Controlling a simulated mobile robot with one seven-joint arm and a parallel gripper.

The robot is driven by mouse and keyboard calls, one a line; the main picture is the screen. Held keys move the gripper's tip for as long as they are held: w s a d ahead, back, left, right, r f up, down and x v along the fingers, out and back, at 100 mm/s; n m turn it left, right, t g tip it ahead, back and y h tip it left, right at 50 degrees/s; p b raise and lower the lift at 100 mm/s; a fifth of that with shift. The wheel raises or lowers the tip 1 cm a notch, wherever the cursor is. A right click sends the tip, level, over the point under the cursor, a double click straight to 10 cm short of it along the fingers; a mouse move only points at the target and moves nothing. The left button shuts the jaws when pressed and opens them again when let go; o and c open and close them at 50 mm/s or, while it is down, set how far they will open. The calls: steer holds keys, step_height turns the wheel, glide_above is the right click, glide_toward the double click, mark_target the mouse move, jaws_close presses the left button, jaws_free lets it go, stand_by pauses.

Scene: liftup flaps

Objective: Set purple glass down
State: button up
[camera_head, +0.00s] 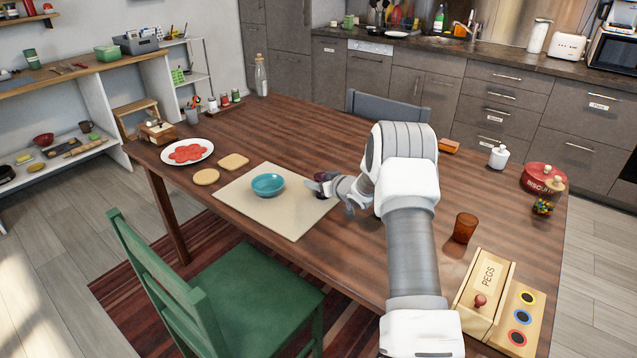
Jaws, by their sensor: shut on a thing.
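My gripper (318,188) is low over the right side of the beige placemat (290,219), to the right of the teal bowl (268,183). It is shut on a small dark purplish thing (324,176), which I take to be the purple glass. The thing is mostly hidden by the fingers. I cannot tell whether it touches the mat or is held just above it.
An amber glass (465,228) and a pegs box (485,291) stand right of my arm. A plate with red slices (187,152) and two bread slices (233,161) lie left of the mat. A green chair (240,305) stands in front. The table's back middle is clear.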

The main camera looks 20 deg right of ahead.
steer(key=shift+f, duration=0.1)
steer(key=o, duration=1.4)
steer(key=shift+o, duration=0.2)
